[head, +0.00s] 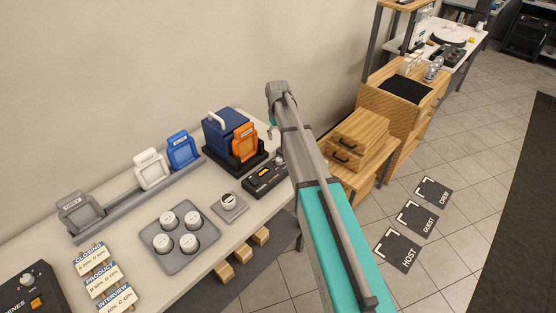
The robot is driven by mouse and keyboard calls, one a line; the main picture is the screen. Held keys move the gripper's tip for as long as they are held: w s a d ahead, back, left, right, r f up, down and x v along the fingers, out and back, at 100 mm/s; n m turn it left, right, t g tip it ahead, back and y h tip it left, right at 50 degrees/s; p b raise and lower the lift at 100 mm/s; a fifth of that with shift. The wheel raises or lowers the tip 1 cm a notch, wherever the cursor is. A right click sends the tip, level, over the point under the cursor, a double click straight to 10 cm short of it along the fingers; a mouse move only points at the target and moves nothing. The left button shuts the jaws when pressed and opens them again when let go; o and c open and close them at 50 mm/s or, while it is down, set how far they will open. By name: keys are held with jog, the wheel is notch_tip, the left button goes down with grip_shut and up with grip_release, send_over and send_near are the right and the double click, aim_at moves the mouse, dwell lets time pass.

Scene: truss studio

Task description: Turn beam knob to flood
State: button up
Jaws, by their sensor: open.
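No knob has a label I can read as beam. A round white dial with a dark label (229,199) sits on a small grey plate, right of the tray on the pale bench. A black box (265,175) with small controls lies behind it, partly beside my arm. A dark panel at the bottom left has a pale knob (27,281) and an orange button; its lettering ends in "ENES". My gripper (271,132) hangs from the bent arm over the back right of the bench, mostly hidden behind the arm. It is open and appears apart from everything.
A grey tray (158,263) holds several white-topped round pieces. Grey, white and blue frames (183,150) stand in a rail along the wall. A dark blue case (222,130) with an orange frame stands near my arm. Label cards (101,280) stand at front; wooden drawers (357,141) stand right.

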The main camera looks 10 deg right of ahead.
aim_at(279, 159)
jog(key=shift+d+f+b, duration=0.1)
jog(key=shift+f+b, duration=6.65)
jog(key=shift+f, duration=0.05)
grip_shut()
